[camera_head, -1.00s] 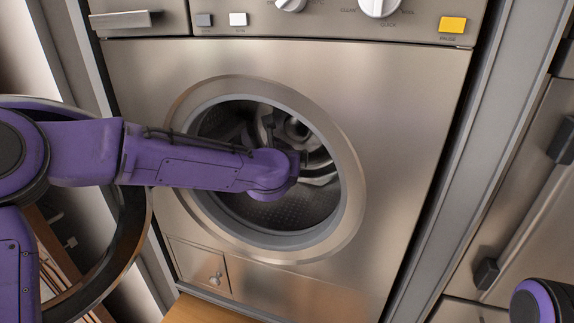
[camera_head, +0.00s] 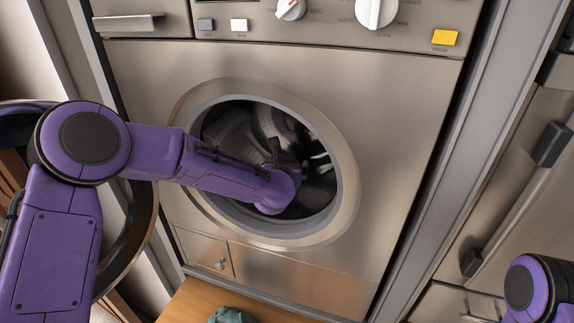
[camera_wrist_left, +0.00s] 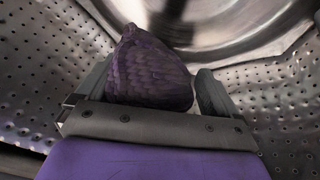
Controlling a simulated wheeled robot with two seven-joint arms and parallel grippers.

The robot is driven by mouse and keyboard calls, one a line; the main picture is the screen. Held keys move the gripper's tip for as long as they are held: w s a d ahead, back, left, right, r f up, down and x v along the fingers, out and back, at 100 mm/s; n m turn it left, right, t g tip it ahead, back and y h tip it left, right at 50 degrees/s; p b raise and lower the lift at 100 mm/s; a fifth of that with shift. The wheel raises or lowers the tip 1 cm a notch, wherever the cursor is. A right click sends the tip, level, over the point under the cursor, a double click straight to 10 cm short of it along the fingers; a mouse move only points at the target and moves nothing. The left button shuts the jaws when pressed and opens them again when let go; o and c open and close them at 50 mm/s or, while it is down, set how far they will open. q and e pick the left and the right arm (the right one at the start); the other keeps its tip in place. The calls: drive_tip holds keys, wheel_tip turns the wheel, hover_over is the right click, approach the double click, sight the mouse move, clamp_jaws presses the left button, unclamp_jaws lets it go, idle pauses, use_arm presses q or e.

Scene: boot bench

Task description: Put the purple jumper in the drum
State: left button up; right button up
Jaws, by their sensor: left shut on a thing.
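The purple jumper (camera_wrist_left: 150,72) shows in the left wrist view as a knitted bundle between the fingers. My left gripper (camera_wrist_left: 152,88) is shut on it, inside the metal drum (camera_wrist_left: 275,105) with its perforated wall. In the head view my left arm reaches through the round door opening into the drum (camera_head: 228,128). The jumper and the fingers are hidden there behind the wrist. Only part of my right arm shows at the lower right; its gripper is out of view.
The steel washer front (camera_head: 400,130) surrounds the opening, with a raised door ring (camera_head: 349,190). The open round door (camera_head: 140,245) stands at the left, behind my arm. A greenish cloth (camera_head: 232,315) lies on the wooden surface (camera_head: 190,300) below.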

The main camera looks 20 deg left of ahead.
use_arm(q)
drive_tip(key=o, duration=1.1)
drive_tip(key=shift+o, duration=0.2)
drive_tip(key=shift+r+p, duration=0.3)
drive_tip(key=shift+p, duration=0.15)
drive_tip(key=b+v, duration=0.6)
drive_tip(key=v, duration=0.5)
drive_tip(key=shift+s, duration=0.45)
